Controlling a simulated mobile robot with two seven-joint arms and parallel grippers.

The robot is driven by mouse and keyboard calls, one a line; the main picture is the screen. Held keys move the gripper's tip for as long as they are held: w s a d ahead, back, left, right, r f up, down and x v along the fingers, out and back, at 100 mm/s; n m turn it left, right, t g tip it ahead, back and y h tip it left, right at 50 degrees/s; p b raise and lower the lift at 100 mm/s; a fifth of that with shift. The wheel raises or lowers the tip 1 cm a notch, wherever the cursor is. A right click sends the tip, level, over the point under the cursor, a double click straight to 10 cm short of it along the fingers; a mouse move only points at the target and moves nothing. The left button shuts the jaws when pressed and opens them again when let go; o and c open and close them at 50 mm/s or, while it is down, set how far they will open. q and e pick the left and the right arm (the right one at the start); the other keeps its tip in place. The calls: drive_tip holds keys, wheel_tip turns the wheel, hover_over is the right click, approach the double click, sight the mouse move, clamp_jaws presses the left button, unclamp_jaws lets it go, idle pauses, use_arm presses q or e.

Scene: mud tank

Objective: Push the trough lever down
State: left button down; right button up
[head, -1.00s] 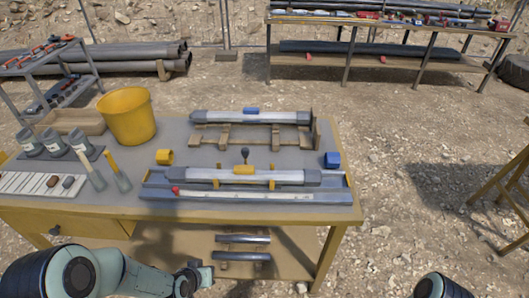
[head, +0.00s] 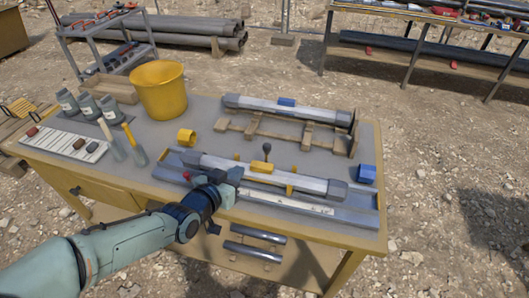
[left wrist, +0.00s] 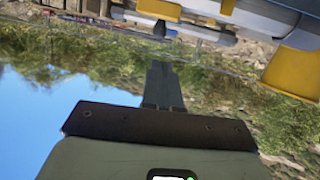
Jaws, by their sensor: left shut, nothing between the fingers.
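The grey-blue trough (head: 345,213) lies along the table's front, with a grey core tube (head: 310,184) on yellow supports above it. A black-knobbed lever (head: 267,150) stands upright at the tube's middle. A small red knob (head: 186,176) shows at the trough's left end; I cannot tell which is the trough lever. My left gripper (head: 232,178) is shut and empty, over the trough's front left part, between the red knob and the black-knobbed lever. In the left wrist view its shut fingers (left wrist: 161,82) point towards the tube and a yellow bracket (left wrist: 293,72). Contact cannot be told.
Behind the trough, another tube (head: 320,113) lies on a wooden rack. A yellow bucket (head: 160,92), a yellow ring (head: 186,137) and bottles (head: 88,105) stand to the left. A blue block (head: 366,173) is at the right. Two tubes (head: 255,245) lie on the lower shelf.

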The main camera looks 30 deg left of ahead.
sight(265, 149)
use_arm(q)
drive_tip(key=shift+w, duration=0.1)
drive_tip(key=p+x, duration=0.1)
drive_tip(key=x, duration=1.3)
use_arm(e)
drive_tip(key=shift+s+r, duration=0.15)
drive_tip(key=shift+r, duration=0.2)
drive_tip(key=shift+r, duration=0.1)
